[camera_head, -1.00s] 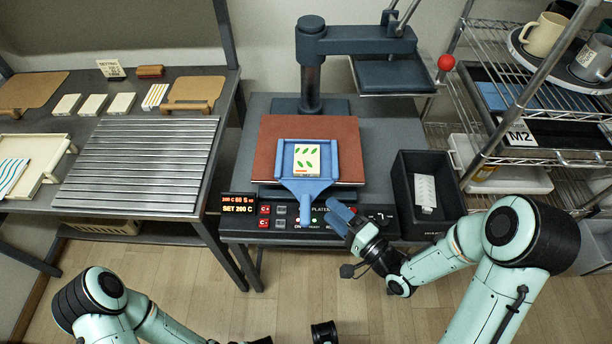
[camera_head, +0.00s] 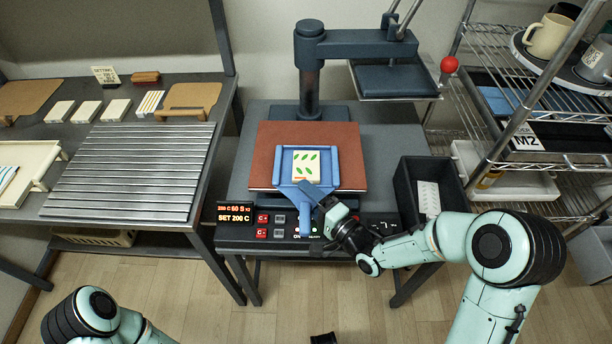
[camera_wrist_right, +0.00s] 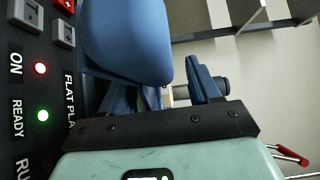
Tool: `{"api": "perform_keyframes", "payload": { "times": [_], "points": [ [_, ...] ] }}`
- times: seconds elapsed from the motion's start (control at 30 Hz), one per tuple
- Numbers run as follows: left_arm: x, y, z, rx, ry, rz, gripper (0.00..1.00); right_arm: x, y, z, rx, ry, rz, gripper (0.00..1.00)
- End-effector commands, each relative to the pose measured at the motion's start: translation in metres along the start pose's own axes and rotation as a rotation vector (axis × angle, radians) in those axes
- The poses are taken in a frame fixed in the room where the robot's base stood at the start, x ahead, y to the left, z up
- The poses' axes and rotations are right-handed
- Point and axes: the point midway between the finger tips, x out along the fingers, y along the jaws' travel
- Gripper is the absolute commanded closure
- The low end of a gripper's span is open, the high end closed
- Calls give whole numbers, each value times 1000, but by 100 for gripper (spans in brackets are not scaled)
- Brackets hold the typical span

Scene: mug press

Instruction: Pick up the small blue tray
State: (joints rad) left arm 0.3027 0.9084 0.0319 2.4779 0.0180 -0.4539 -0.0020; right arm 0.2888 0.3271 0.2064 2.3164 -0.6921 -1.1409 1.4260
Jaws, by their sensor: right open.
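The small blue tray (camera_head: 347,166) lies on the brown-red pad (camera_head: 267,163) of the press in the head view. It carries a white tile (camera_head: 306,166) with green leaf shapes, and its handle (camera_head: 305,222) points toward me over the control panel. My right gripper (camera_head: 312,197) is open at the right side of the handle, near the tray's front. In the right wrist view, blue fingers (camera_wrist_right: 165,75) show close to the control panel; whether they touch the handle I cannot tell.
The press's upper plate (camera_head: 395,80) is swung aside to the right. A black bin (camera_head: 405,190) stands right of the press, beside a wire shelf (camera_head: 560,160) with mugs. A slatted table (camera_head: 135,170) stands on the left. The control panel (camera_head: 270,225) lies below my right gripper.

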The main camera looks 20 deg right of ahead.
Motion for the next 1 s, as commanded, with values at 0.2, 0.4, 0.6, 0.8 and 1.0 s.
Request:
{"api": "perform_keyframes", "payload": {
  "times": [0.2,0.4,0.6,0.8,1.0],
  "points": [
    [0,0,0,0,1,0,57,0,0,0,0,0,0,61],
    [0,0,0,0,1,0,57,0,-1,0,-2,0,-4,100],
    [0,0,0,0,0,0,57,0,-2,0,-2,0,-4,100],
    [-4,2,5,1,-13,1,57,0,-15,0,-4,0,-5,100],
    [-15,4,15,2,-40,0,57,0,-54,0,-7,1,-9,100]
  ]
}}
